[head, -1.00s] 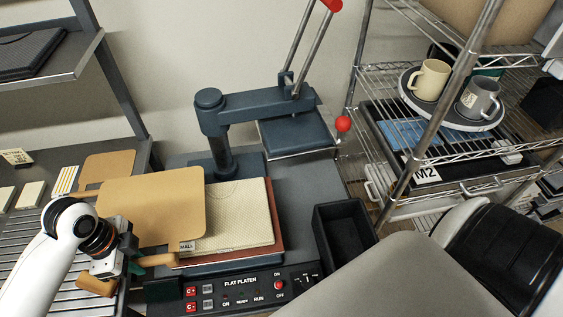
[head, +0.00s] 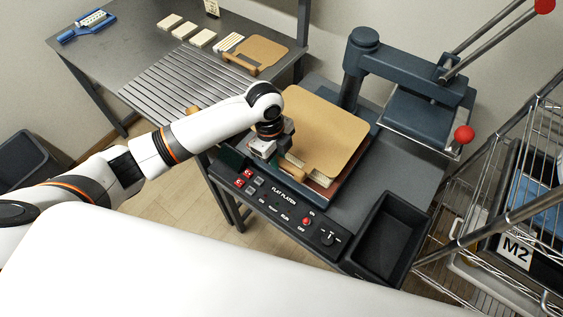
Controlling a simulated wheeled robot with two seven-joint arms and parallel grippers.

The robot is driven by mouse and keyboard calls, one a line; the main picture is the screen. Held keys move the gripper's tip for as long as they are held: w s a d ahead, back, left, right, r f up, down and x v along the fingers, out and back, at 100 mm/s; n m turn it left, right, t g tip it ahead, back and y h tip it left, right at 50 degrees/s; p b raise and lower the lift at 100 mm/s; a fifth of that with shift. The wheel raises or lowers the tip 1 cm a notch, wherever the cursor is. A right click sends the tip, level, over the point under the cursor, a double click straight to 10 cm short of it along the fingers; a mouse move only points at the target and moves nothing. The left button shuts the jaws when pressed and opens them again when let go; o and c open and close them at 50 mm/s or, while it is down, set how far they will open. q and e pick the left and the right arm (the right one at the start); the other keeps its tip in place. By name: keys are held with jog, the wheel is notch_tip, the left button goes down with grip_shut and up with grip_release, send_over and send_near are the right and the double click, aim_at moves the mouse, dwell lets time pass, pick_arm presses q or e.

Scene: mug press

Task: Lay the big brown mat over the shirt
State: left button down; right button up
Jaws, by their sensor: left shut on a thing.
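The big brown mat (head: 325,128) is over the flat platen of the press and covers most of the shirt. A cream strip of the shirt (head: 320,178) shows under the mat's near edge. I cannot tell whether the mat rests fully on the shirt or is slightly above it. My left gripper (head: 284,160) is at the mat's near left edge, shut on it; its fingertips are partly hidden by the wrist. My right gripper is not in view.
The press's raised upper plate (head: 425,118) is swung off to the right. A black bin (head: 388,238) stands at the press's right front. A smaller brown mat (head: 260,53) and cream blocks (head: 203,38) lie on the left table. A wire rack (head: 510,190) is at right.

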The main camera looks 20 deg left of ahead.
pick_arm(q)
jog(key=shift+d+f+p, duration=0.15)
jog(key=shift+f+p, duration=0.15)
jog(key=shift+f, duration=2.2)
jog(key=c, duration=1.3)
grip_release()
jog(key=r, duration=0.4)
jog(key=a+r+b, duration=0.1)
jog(key=r, duration=0.7)
jog(key=shift+w+a+r, duration=0.1)
jog(key=shift+w+a, duration=0.15)
jog(key=shift+a, duration=0.1)
